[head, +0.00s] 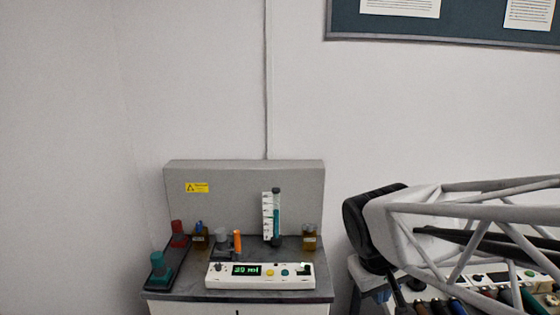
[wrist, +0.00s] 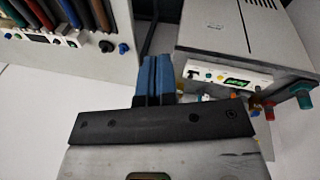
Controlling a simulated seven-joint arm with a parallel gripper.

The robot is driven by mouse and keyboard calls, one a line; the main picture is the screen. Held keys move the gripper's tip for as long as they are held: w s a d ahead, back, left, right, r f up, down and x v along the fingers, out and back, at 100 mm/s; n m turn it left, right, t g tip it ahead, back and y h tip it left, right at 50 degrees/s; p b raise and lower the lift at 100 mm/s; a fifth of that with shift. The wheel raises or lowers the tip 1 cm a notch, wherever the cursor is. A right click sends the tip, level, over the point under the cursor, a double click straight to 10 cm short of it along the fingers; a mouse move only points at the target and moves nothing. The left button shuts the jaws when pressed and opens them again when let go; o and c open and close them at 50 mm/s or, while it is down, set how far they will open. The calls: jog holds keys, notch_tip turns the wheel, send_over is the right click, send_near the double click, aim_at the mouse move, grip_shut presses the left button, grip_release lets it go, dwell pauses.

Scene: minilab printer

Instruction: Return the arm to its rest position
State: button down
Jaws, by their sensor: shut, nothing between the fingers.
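My gripper (wrist: 156,60) shows in the wrist view as two blue fingers side by side, beyond a dark plate. The fingers are shut with nothing between them. In the head view my arm comes in from the right as a pale lattice link with a black rounded joint. The fingers cannot be made out in the head view, so their height and position there are unclear.
In the head view a bench (head: 190,291) holds a display panel (head: 260,275), a syringe-like column (head: 275,215), and red and teal knobs. A rack of coloured cartridges (wrist: 75,15) and a grey box (wrist: 235,30) flank the fingers in the wrist view.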

jog(key=s+m+y, duration=0.2)
jog(key=s+m, duration=0.1)
jog(key=s, duration=0.5)
jog(key=shift+s+d+t, duration=0.3)
jog(key=c, duration=1.8)
grip_release()
jog(key=shift+r, duration=0.15)
dwell(0.5)
